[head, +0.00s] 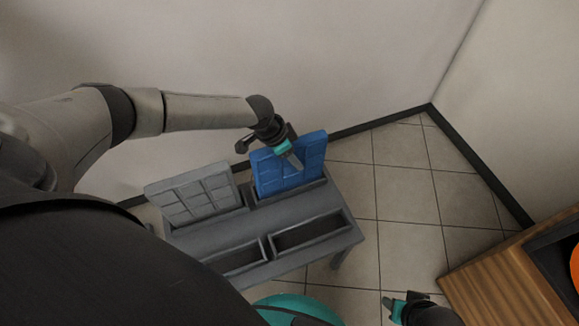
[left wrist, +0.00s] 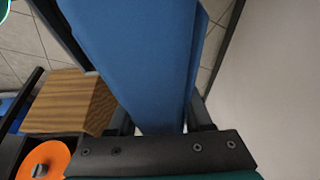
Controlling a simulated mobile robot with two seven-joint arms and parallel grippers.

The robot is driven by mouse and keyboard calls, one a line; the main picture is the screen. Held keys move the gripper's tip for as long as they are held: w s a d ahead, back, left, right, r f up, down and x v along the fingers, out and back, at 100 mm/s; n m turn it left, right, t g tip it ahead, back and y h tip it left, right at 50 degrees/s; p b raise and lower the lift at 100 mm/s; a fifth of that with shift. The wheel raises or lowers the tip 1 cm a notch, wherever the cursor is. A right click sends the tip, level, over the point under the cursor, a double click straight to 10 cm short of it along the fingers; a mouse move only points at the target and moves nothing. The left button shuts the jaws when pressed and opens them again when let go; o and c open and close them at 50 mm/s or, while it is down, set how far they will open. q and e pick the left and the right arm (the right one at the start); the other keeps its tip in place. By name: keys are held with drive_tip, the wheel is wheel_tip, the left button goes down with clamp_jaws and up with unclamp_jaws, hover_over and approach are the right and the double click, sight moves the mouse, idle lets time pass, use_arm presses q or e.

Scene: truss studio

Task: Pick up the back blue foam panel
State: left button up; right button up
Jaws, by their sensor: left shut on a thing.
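The blue foam panel (head: 305,172) stands upright at the back right of a grey rack (head: 205,240), its lower edge at a slot. My left gripper (head: 288,153) reaches down from above and is shut on the panel's upper edge. In the left wrist view the blue panel (left wrist: 135,60) fills the space between the fingers. Whether the panel's bottom is still in the slot is hard to tell. My right gripper (head: 402,303) is at the bottom of the head view, apart from the rack; its jaws are unclear.
A grey panel (head: 193,194) stands beside the blue one at the back left of the rack. The two front slots look empty. A wooden cabinet (head: 505,285) with an orange round thing (head: 574,268) stands at lower right. Walls rise close behind; tiled floor lies free to the right.

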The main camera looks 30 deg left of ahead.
use_arm(q)
clamp_jaws()
drive_tip(key=shift+r, duration=0.15)
